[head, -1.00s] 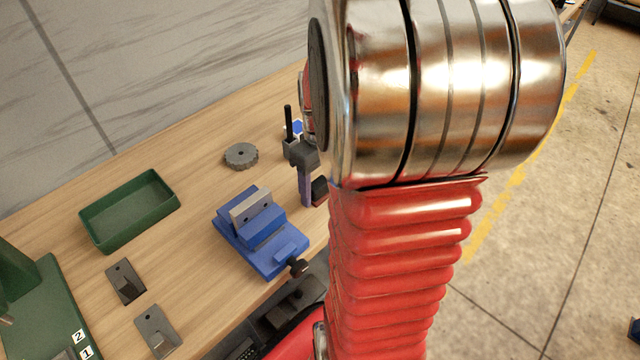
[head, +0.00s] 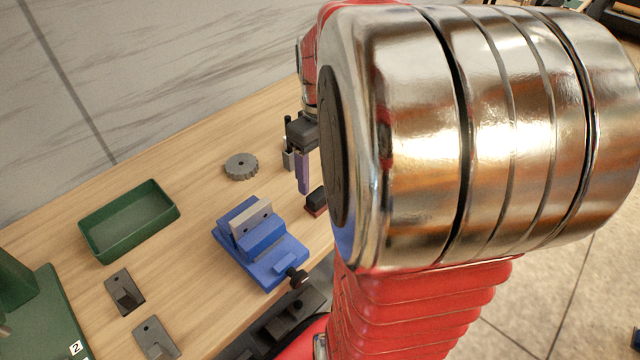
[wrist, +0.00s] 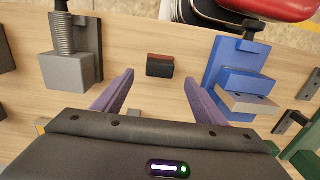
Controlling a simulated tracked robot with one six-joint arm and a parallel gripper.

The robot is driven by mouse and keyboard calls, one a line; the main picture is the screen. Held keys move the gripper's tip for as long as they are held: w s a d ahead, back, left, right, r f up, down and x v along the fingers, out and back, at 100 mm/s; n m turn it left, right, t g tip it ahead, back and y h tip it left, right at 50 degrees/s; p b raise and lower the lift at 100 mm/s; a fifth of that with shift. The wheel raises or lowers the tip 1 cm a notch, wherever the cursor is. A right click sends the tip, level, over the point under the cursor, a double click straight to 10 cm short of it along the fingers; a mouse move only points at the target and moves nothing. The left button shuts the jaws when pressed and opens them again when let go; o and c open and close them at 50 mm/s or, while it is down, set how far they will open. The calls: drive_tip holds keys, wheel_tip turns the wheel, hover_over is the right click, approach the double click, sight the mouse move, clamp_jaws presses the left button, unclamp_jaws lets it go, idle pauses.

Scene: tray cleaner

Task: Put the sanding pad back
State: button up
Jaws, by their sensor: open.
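The sanding pad, a small black block with a red layer (head: 316,201), lies on the wooden bench to the right of the blue vise. It also shows in the wrist view (wrist: 160,68), in line with the gap between my fingers and apart from both. My gripper (head: 303,190) hangs above the bench just behind the pad in the head view, its purple fingers pointing down. In the wrist view my gripper (wrist: 160,78) is open and empty, a finger on each side. My arm hides the bench to the right of the pad.
The blue vise (head: 262,243) stands close to the pad. A grey knurled disc (head: 241,166), a green tray (head: 130,218) and two grey brackets (head: 124,291) lie further left. A grey block with a threaded post (wrist: 70,69) stands left of the pad in the wrist view.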

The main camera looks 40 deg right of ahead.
sight(319, 193)
wheel_tip(319, 193, up, 4)
drive_tip(key=shift+f, duration=0.1)
idle(0.8)
drive_tip(key=s+a+r+t, duration=0.1)
drive_tip(key=s+a+t, duration=0.1)
drive_tip(key=a, duration=0.9)
drive_tip(key=s+a+r+t, duration=0.1)
drive_tip(key=s+a+t, duration=0.1)
drive_tip(key=a, duration=1)
drive_tip(key=shift+t, duration=0.8)
idle(0.5)
